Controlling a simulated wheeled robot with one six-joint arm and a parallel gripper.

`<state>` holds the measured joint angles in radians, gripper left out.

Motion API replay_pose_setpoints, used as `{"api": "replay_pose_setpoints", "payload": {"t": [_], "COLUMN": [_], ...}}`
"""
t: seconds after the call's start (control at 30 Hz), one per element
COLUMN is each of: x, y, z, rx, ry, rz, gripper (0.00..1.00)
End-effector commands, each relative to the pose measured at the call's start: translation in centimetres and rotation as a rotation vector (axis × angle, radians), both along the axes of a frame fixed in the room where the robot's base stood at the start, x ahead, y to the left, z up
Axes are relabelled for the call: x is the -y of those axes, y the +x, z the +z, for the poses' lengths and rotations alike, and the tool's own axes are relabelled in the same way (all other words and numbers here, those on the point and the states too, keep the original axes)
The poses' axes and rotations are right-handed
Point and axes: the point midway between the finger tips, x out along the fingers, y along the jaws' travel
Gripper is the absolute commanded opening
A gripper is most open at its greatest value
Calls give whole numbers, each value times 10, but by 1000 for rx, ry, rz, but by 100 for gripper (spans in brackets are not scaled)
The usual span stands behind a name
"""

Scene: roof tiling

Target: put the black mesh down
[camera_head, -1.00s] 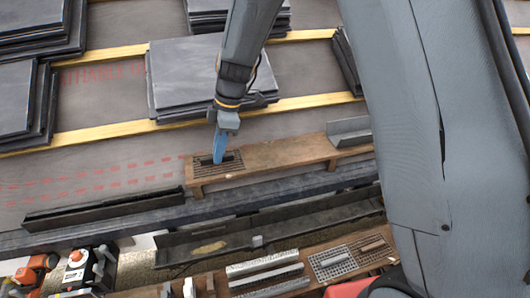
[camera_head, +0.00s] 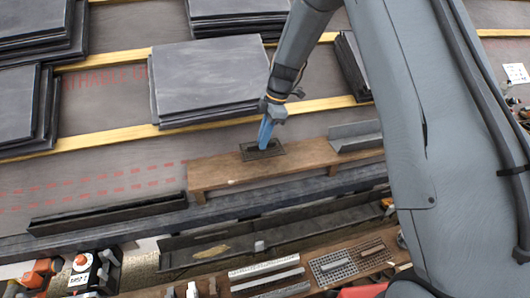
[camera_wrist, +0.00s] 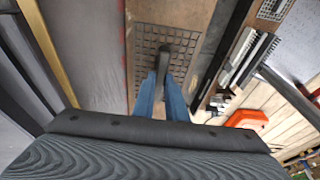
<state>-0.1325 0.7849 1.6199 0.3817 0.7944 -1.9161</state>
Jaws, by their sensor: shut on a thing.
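The black mesh (camera_head: 276,152) is a flat dark grid with a raised bar handle. My gripper (camera_head: 265,146), with blue fingers, is shut on that handle. The mesh appears level over the brown wooden plank bench (camera_head: 215,173), near its back edge. I cannot tell whether it touches the wood or hangs just above it. In the wrist view the mesh (camera_wrist: 143,62) lies below the blue fingers (camera_wrist: 162,82), which close around the dark handle (camera_wrist: 165,52). The fingers hide part of the mesh.
A grey angled metal piece (camera_head: 355,137) lies on the bench's right part. The bench's left part is bare. Stacked slates (camera_head: 207,75) lie behind it on the roof. A dark gutter (camera_head: 230,240) and a lower plank with a lighter mesh (camera_head: 333,266) are in front.

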Motion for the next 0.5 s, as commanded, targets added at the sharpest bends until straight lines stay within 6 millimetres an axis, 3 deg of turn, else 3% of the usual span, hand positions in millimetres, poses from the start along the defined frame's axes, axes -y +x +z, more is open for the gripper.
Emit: {"api": "replay_pose_setpoints", "payload": {"t": [0.4,0.5], "x": [0,1], "y": [0,1], "z": [-49,-53], "rx": [0,2], "ry": [0,0], "rz": [-1,-1], "gripper": [0,0]}}
